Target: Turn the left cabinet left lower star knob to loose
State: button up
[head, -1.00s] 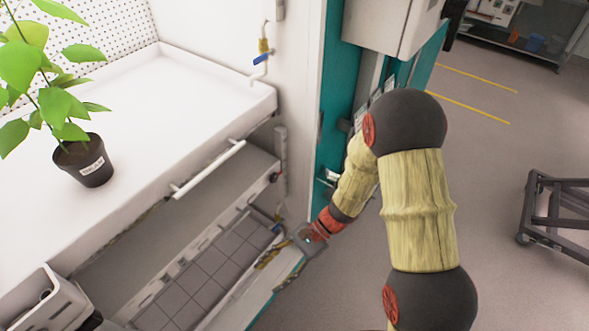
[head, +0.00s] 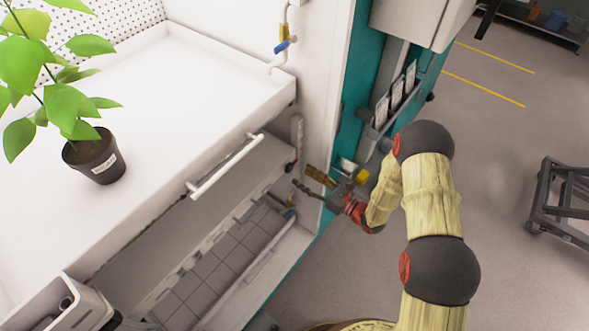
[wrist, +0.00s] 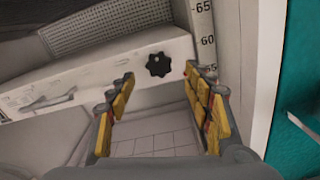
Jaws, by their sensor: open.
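A black star-shaped knob (wrist: 158,64) sits on the white front bar inside the cabinet in the wrist view. My gripper (wrist: 158,76) is open, with one yellow-padded finger on each side of the knob in the picture. Nothing is between the fingers, and they appear short of the knob, not touching it. In the head view, my gripper (head: 306,181) is at the right end of the cabinet's open lower bay. A small dark spot (head: 290,167) there may be the knob, but it is too small to tell.
A vertical scale strip (wrist: 203,35) stands just right of the knob. A white post (wrist: 262,75) and teal panel (wrist: 300,125) lie further right. A white bar handle (head: 225,167) juts from the bench front. A potted plant (head: 95,157) stands on the bench.

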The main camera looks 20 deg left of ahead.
aim_at(291, 169)
jog(key=x, duration=0.6)
jog(key=shift+c, duration=1.2)
jog(key=shift+b, duration=0.3)
jog(key=c, duration=0.9)
